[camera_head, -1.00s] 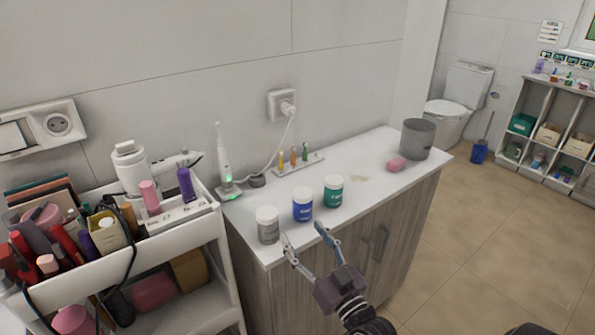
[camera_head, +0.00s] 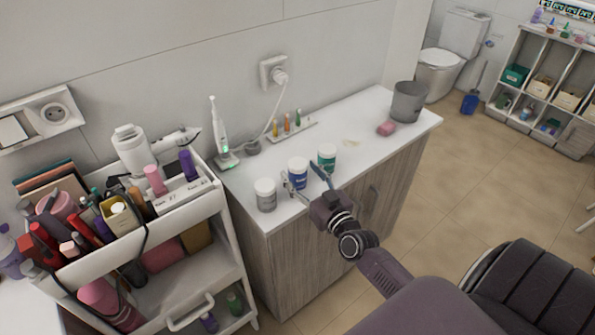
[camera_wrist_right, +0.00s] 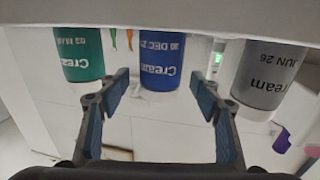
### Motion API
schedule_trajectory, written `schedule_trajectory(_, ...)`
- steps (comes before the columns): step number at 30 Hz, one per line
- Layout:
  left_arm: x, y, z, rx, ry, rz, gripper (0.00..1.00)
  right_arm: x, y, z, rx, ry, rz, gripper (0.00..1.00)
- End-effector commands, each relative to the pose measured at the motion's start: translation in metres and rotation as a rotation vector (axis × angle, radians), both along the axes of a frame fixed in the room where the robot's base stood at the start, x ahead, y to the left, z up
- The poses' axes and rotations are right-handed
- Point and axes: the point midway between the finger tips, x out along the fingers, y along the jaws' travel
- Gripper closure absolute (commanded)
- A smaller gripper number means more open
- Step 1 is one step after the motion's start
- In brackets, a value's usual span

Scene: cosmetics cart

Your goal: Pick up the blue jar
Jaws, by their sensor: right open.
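The blue jar (camera_head: 298,171) with a white lid stands upright on the white counter, between a grey jar (camera_head: 265,194) and a green jar (camera_head: 327,157). My right gripper (camera_head: 305,181) is open at the counter's front edge, its fingers pointing at the blue jar. In the right wrist view, which is upside down, the blue jar (camera_wrist_right: 162,62) lies ahead, between and beyond the spread fingertips (camera_wrist_right: 164,85). The green jar (camera_wrist_right: 78,55) and grey jar (camera_wrist_right: 266,75) stand outside the fingers. My left gripper is not in view.
The counter (camera_head: 365,150) also holds a pink soap (camera_head: 386,128), a grey bin (camera_head: 408,102), several small brushes and an electric toothbrush (camera_head: 219,130). A full cosmetics cart (camera_head: 193,198) stands to the left.

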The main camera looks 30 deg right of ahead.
Motion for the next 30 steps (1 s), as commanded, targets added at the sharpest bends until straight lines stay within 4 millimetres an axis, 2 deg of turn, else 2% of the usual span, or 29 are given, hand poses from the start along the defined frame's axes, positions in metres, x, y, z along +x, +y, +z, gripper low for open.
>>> schedule_trajectory(3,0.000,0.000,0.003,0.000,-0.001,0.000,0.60,0.014,-0.001,0.001,0.000,-0.002,0.000,0.41)
schedule_trajectory(6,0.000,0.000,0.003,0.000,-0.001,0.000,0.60,0.020,-0.002,0.001,0.000,-0.001,0.000,0.41)
schedule_trajectory(13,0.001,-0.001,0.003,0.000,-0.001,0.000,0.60,0.020,-0.001,0.000,0.000,0.000,0.000,0.41)
schedule_trajectory(26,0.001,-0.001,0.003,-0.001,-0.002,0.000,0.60,0.020,-0.001,0.000,0.000,0.000,0.000,0.88)
schedule_trajectory(27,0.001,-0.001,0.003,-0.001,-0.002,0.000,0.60,0.020,-0.002,0.001,0.000,-0.002,0.000,0.90)
schedule_trajectory(30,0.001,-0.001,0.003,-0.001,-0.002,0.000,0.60,0.020,-0.002,0.001,0.000,-0.002,0.000,0.90)
